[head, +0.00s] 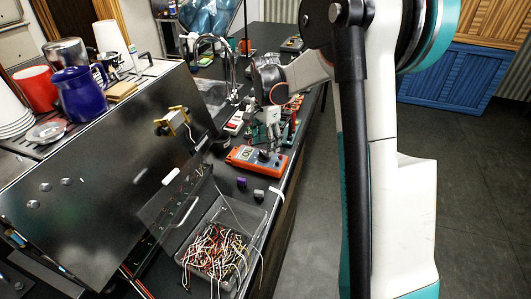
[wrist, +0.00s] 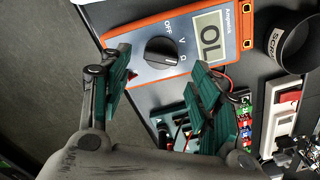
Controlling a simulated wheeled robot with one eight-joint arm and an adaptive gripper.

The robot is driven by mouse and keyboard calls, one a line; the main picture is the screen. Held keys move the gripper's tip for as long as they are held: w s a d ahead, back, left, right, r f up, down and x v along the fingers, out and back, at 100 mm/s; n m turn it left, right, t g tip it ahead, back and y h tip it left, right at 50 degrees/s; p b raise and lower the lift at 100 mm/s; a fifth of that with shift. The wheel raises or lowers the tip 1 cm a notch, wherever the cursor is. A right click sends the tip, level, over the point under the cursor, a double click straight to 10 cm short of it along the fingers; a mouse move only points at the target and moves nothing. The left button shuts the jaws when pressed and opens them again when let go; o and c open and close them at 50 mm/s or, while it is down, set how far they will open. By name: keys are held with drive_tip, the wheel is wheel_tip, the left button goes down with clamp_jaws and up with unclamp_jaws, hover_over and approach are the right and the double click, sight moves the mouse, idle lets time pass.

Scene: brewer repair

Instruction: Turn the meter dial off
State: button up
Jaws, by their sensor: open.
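The orange meter (head: 247,157) lies on the black counter; it also shows in the wrist view (wrist: 147,75). Its round black dial (wrist: 161,51) has a raised knob with a small white mark, which appears to face the V and Ω side rather than OFF. The OFF label is printed beside the dial, and the lit display (wrist: 209,36) shows characters. My gripper (wrist: 160,75) is open and empty, with its green fingers to either side below the dial in the picture. In the head view my gripper (head: 268,143) hangs just behind the meter. Its contact with the meter cannot be told.
In the head view, a bin of wires (head: 218,248) stands in front and a steel brewer panel (head: 110,165) to the left.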

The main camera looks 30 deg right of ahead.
sight(265, 153)
drive_tip(key=shift+f+b, duration=0.35)
drive_tip(key=shift+f, duration=1.35)
drive_tip(key=c, duration=1.1)
